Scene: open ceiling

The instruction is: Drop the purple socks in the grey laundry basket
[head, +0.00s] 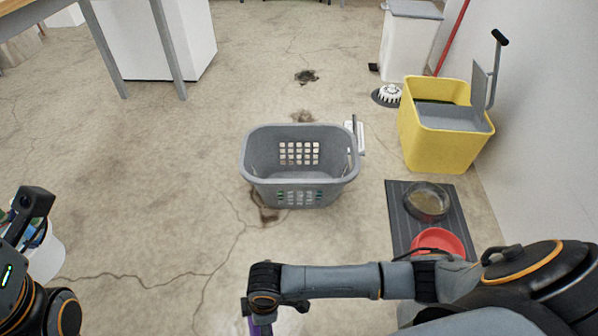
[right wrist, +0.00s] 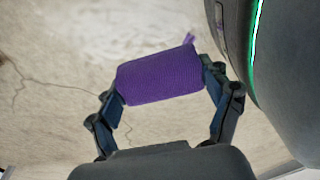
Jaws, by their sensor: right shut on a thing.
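The purple socks (right wrist: 160,77) are a rolled bundle between the two fingers of my right gripper (right wrist: 165,84), which is shut on them above the floor. In the head view a sliver of the purple socks (head: 261,328) shows below my right wrist at the bottom edge. The grey laundry basket (head: 300,195) stands upright on the floor in the middle of the head view, beyond my right gripper. Its visible inside looks empty. Part of my left arm shows at the lower left, but its gripper fingers do not show.
A yellow mop bucket (head: 438,145) stands right of the basket. A dark mat (head: 403,220) with a glass bowl (head: 427,201) and a red bowl (head: 438,242) lies near my right arm. A white bucket (head: 47,258) is at the left. Floor between my right wrist and the basket is clear.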

